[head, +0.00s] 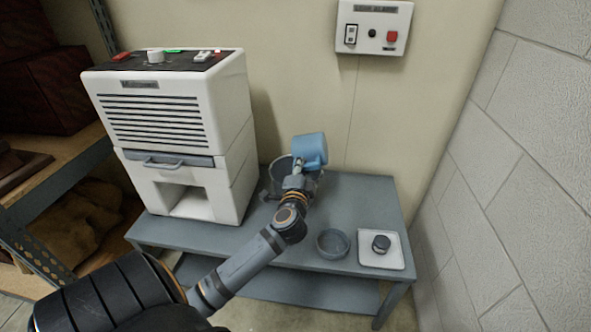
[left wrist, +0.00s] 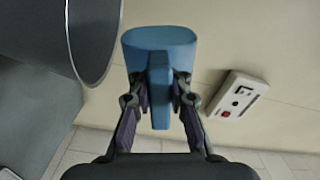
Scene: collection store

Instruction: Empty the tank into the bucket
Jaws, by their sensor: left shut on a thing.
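The blue tank (head: 310,150) is in my left gripper (head: 298,168), above the right part of the grey bucket (head: 276,172) on the table. The tank looks tilted in the head view; whether water is leaving it cannot be seen. In the left wrist view my left gripper (left wrist: 158,100) is shut on the handle of the tank (left wrist: 160,45). The bucket (left wrist: 92,35) shows at the upper left there, beside the tank. My arm and the tank hide part of the bucket, and its inside is not visible. My right gripper is not in view.
The white dehumidifier (head: 180,135) stands at the table's left with an empty opening low in front. A wall panel (head: 373,27) hangs above; a block wall (head: 510,190) bounds the right.

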